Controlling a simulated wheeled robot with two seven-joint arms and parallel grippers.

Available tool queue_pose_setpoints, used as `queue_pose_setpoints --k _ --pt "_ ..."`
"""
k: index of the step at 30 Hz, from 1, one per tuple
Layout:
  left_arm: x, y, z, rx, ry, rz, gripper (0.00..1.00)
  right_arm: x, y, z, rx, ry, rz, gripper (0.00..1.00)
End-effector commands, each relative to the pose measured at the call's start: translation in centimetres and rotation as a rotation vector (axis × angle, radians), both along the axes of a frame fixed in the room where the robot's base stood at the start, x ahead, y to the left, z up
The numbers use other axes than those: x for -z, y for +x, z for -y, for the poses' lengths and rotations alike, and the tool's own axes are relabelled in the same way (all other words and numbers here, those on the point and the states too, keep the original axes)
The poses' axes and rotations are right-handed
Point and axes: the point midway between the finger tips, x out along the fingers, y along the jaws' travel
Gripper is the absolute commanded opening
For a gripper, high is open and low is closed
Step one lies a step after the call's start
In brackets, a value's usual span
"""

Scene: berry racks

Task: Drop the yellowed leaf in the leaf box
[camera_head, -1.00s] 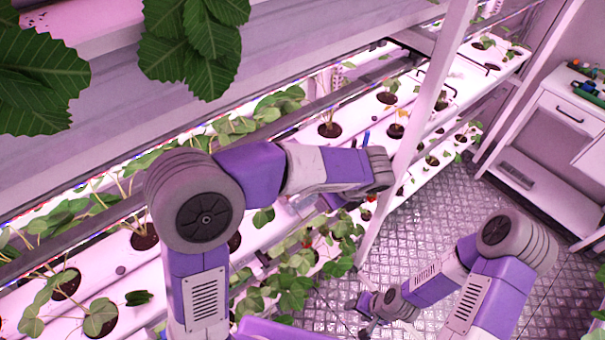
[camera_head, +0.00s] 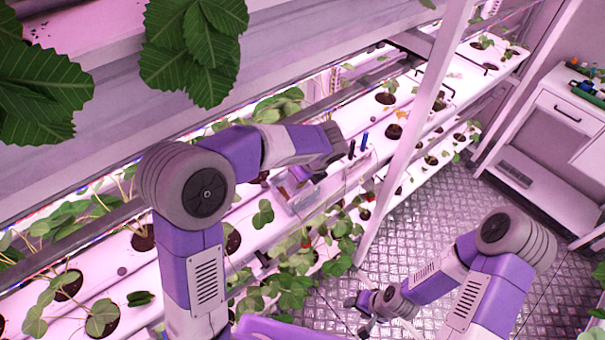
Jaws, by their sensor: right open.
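An orange-yellow leaf (camera_head: 401,113) shows by a dark planting hole on the white rack, right of my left arm. It is small, and I cannot tell whether it is attached to its plant. A clear open box (camera_head: 308,196) sits at the rack's front edge; I take it for the leaf box. My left gripper (camera_head: 292,180) is at this box, partly hidden by its own wrist; its fingers and anything between them cannot be made out. My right gripper (camera_head: 358,314) is open and empty, low over the metal floor, well apart from the box.
Strawberry plants (camera_head: 290,290) hang along the rack's front. A white post (camera_head: 410,150) stands right of the box, with dark blue upright items (camera_head: 364,141) between them. A white cabinet (camera_head: 545,130) stands far right. The metal floor (camera_head: 440,205) is clear.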

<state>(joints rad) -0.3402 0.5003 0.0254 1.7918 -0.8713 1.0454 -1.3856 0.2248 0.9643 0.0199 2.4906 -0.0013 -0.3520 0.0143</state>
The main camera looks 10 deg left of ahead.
Motion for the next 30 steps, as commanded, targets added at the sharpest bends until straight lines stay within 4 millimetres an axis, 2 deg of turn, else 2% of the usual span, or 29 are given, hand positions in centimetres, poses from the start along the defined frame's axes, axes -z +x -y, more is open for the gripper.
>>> queue_pose_setpoints --k 12,13,18,26,30 --pt "1.0 0.0 0.0 -0.001 0.0 0.0 0.27 0.5 0.0 0.0 0.0 0.0 0.0 0.55" --pt "1.0 0.0 0.0 -0.001 0.0 0.0 0.56 0.5 0.0 0.0 0.0 0.0 0.0 0.55" --pt "0.9 0.0 0.0 -0.001 0.0 0.0 0.8 0.4 0.0 0.0 0.0 0.0 0.0 0.55" --pt "0.9 0.0 0.0 -0.001 0.0 0.0 0.8 0.4 0.0 0.0 0.0 0.0 0.0 0.55" --pt "-0.2 0.0 0.0 -0.001 -0.001 0.001 0.8 -0.2 0.0 0.0 0.0 0.0 0.0 0.55"
